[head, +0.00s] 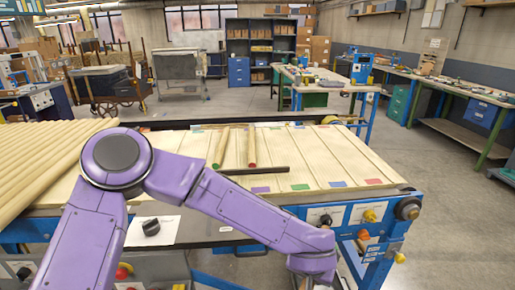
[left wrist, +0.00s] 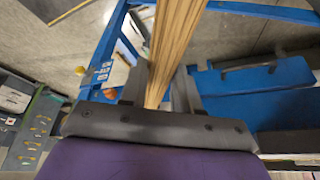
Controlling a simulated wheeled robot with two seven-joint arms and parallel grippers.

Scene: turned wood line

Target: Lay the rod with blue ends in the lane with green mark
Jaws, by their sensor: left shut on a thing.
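In the left wrist view my left gripper (left wrist: 157,85) is shut on a wooden rod (left wrist: 178,40). The rod runs up out of the picture, and I cannot see the colour of its ends. In the head view my left wrist is low at the front right of the table; the fingers and held rod are out of sight. The lane with the green mark (head: 300,187) lies between the purple-marked and blue-marked lanes on the pale board. My right gripper is not in view.
A green-ended rod (head: 219,148) and a red-ended rod (head: 252,148) lie on the board. A dark bar (head: 255,171) lies across nearby. Purple (head: 260,190), blue (head: 338,184) and red (head: 374,181) marks line the front edge. Several plain rods (head: 45,165) fill the left.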

